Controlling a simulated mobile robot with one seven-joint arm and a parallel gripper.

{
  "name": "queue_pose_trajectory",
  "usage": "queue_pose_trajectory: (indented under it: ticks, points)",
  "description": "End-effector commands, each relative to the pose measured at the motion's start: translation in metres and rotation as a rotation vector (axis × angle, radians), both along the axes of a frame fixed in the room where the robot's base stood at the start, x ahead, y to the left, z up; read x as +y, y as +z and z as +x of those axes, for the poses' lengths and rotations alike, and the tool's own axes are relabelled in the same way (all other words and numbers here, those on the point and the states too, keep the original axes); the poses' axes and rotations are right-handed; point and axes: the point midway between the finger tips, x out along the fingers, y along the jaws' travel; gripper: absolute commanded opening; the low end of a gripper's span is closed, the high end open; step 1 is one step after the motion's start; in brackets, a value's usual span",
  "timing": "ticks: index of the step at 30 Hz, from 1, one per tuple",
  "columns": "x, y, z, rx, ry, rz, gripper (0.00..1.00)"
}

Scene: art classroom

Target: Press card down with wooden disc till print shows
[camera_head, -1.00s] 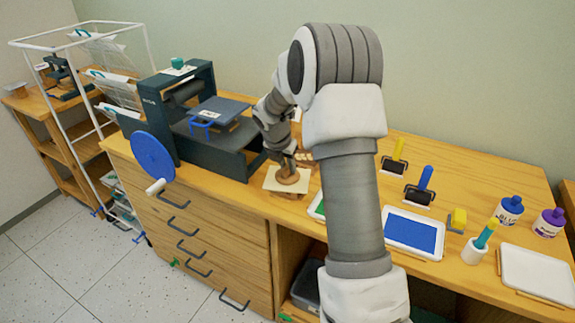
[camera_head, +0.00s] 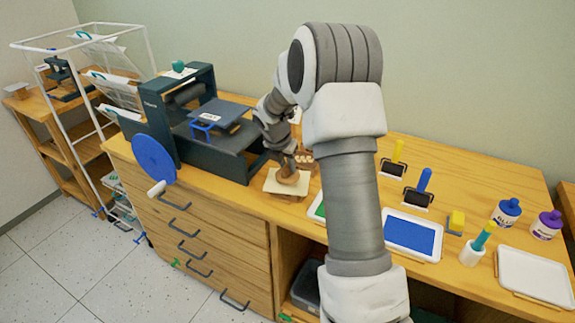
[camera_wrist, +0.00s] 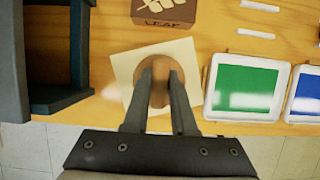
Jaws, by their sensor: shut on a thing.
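My gripper (camera_wrist: 160,95) is shut on the round brown wooden disc (camera_wrist: 160,66). In the wrist view the disc is over the middle of a cream card (camera_wrist: 124,68). In the head view the disc (camera_head: 289,176) and the card (camera_head: 272,187) are near the front edge of the wooden bench, just right of the press. What lies under the card is hidden, and no print shows on its visible face. I cannot tell whether the disc touches the card.
A dark press (camera_head: 200,140) with a blue wheel (camera_head: 153,158) stands to the left. A box marked LEAF (camera_wrist: 165,12) is behind the card. A green ink tray (camera_wrist: 247,88) and a blue ink tray (camera_head: 410,233) are to the right, with rollers and bottles beyond.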

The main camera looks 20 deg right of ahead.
Motion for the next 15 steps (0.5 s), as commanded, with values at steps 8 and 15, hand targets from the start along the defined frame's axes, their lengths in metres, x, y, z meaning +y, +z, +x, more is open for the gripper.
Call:
queue_pose_trajectory:
  ticks: [8,15]
  points:
    - [0.0,0.027,0.0,-0.002,-0.001,0.0,0.0]
    - [0.0,0.046,0.0,-0.001,0.0,0.0,0.0]
